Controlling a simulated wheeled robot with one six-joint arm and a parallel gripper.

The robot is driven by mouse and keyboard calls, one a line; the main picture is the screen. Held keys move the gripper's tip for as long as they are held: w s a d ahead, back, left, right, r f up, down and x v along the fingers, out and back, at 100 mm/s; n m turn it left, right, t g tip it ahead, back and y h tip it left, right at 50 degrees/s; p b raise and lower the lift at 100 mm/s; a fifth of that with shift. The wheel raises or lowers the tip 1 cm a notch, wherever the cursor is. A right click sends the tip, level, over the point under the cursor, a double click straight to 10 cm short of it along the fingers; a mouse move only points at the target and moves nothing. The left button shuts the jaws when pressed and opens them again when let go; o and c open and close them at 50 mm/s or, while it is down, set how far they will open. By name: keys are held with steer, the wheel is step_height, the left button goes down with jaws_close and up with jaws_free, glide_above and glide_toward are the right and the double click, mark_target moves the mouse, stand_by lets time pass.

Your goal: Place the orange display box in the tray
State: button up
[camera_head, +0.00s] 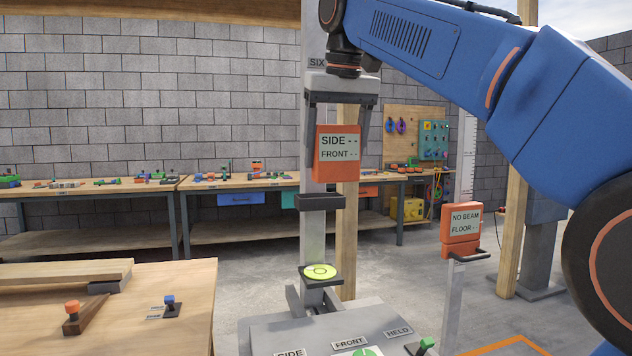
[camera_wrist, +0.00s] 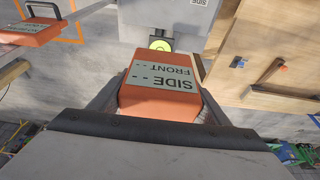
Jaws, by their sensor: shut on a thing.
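The orange display box (camera_head: 337,167) reads "SIDE --" and "FRONT --" and hangs upright between the two fingers of my gripper (camera_head: 337,140). My gripper is shut on its sides. In the wrist view the box (camera_wrist: 158,100) fills the space between the fingers (camera_wrist: 160,105), its labelled face showing. A small dark tray (camera_head: 320,203) sits on the grey column just below the box. A narrow gap shows between the box's bottom and the tray in the head view. The tray cannot be made out in the wrist view.
A yellow-green round level (camera_head: 320,272) sits on a lower holder of the column. A second orange box (camera_head: 461,222) reading "NO BEAM FLOOR" stands on a post at right. A wooden table (camera_head: 170,300) is at front left; workbenches (camera_head: 240,184) line the back wall.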

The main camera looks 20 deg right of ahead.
steer(key=w, duration=1.1)
steer(key=shift+w+f, duration=0.1)
steer(key=shift+f, duration=3)
steer(key=shift+w+f, duration=0.25)
steer(key=shift+f, duration=0.2)
steer(key=o, duration=1.3)
steer(key=shift+c, duration=0.2)
steer(key=v, duration=1.2)
